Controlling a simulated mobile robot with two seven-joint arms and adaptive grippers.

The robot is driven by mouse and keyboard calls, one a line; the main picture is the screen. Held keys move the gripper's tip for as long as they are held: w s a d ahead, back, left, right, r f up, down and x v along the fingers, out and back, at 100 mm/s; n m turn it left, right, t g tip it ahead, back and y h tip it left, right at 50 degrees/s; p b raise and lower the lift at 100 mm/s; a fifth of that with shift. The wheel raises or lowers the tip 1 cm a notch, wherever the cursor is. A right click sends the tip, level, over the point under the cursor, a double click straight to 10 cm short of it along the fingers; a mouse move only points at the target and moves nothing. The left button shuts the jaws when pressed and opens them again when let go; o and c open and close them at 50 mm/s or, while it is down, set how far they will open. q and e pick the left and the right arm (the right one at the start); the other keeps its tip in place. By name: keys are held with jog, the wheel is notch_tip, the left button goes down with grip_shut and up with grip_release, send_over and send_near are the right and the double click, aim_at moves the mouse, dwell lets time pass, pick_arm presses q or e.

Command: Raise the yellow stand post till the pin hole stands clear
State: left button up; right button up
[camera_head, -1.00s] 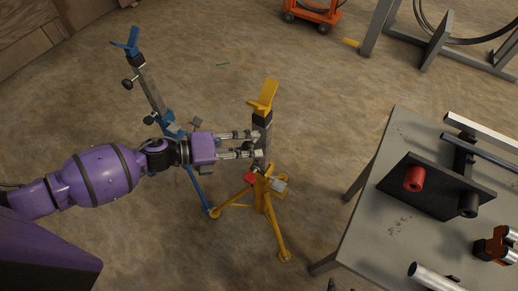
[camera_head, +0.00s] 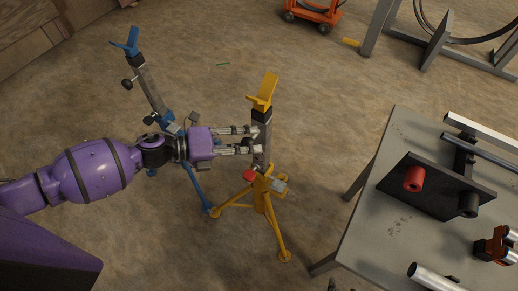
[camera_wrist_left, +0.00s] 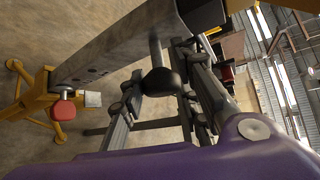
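The yellow stand (camera_head: 262,196) stands on the floor on splayed legs. Its grey post (camera_head: 263,158) rises from the yellow sleeve to a black collar and yellow V head (camera_head: 262,92). My left gripper (camera_head: 257,140) is at the post's left side. In the left wrist view a black ball knob (camera_wrist_left: 160,81) on a short stem from the post (camera_wrist_left: 115,55) sits between my fingers, which look closed on it. Small dark holes (camera_wrist_left: 97,72) show low on the post, above the sleeve. A red knob (camera_head: 249,175) is at the sleeve. My right gripper is not in view.
A blue stand (camera_head: 151,92) stands behind my left arm. At right a grey table (camera_head: 374,226) holds a dark plate with red and black rollers (camera_head: 413,179) and metal tubes. An orange cart (camera_head: 314,12) is at the back.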

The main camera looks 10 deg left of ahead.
pick_arm(q)
jog(key=shift+o, duration=0.7)
jog(key=shift+w+a+r, duration=0.15)
jog(key=shift+w+a, duration=0.05)
jog(key=shift+w, duration=0.05)
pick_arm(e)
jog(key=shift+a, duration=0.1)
pick_arm(q)
jog(key=shift+s, duration=0.15)
jog(key=shift+p+v, duration=0.7)
jog(key=shift+v, duration=2.65)
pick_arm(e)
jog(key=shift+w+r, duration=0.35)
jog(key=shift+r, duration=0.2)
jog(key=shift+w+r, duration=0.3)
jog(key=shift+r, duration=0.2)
pick_arm(q)
jog(key=shift+s, duration=0.1)
